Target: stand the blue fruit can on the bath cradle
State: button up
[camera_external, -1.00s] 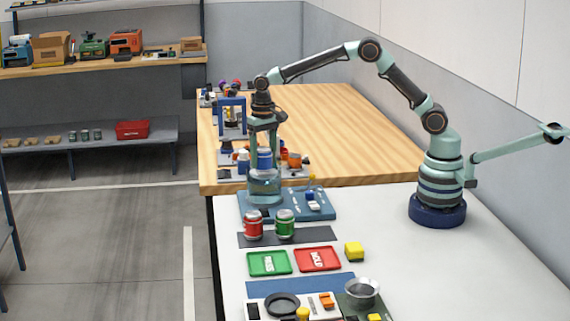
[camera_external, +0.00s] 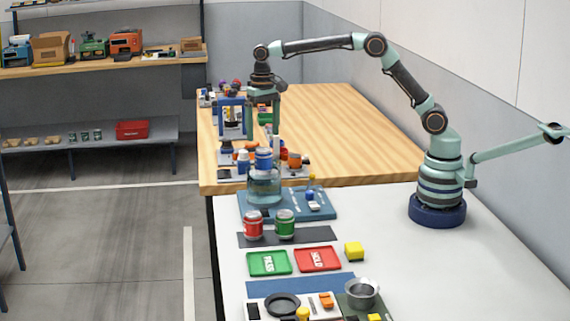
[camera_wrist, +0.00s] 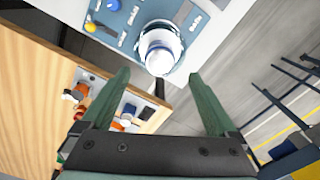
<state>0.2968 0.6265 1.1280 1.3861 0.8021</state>
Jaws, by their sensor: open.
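The blue fruit can (camera_external: 264,159) stands upright at the top of the clear glass bath cradle (camera_external: 264,190), which rests on a blue-teal plate. In the wrist view the can's pale round lid (camera_wrist: 160,50) sits inside the bath's clear rim (camera_wrist: 181,66). How the can's base rests is hard to see. My gripper (camera_external: 263,134) is above the can, pointing down, with its fingers apart and empty. In the wrist view my open gripper (camera_wrist: 158,76) has one finger on each side, clear of the can.
A red can (camera_external: 253,225) and a green can (camera_external: 285,224) stand on a dark mat in front. Green and red trays (camera_external: 318,259) lie nearer, beside a yellow block (camera_external: 354,251). Several small items crowd the wooden table behind the bath. The white table at right is clear.

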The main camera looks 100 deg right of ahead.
aim_at(264, 149)
jog(key=s+a+r+n+t, duration=0.3)
jog(key=s+a+r+n, duration=0.3)
jog(key=s+a+r, duration=0.25)
jog(key=s+a+f+n+t, duration=0.1)
jog(key=s+a+f+n, duration=0.1)
jog(key=s, duration=0.4)
jog(key=s+a+f+n+t, duration=0.1)
jog(key=s+a+f+n, duration=0.2)
jog(key=s, duration=0.3)
jog(key=shift+a+n+t, duration=0.3)
jog(key=shift+a+n, duration=0.45)
jog(key=shift+n, duration=0.05)
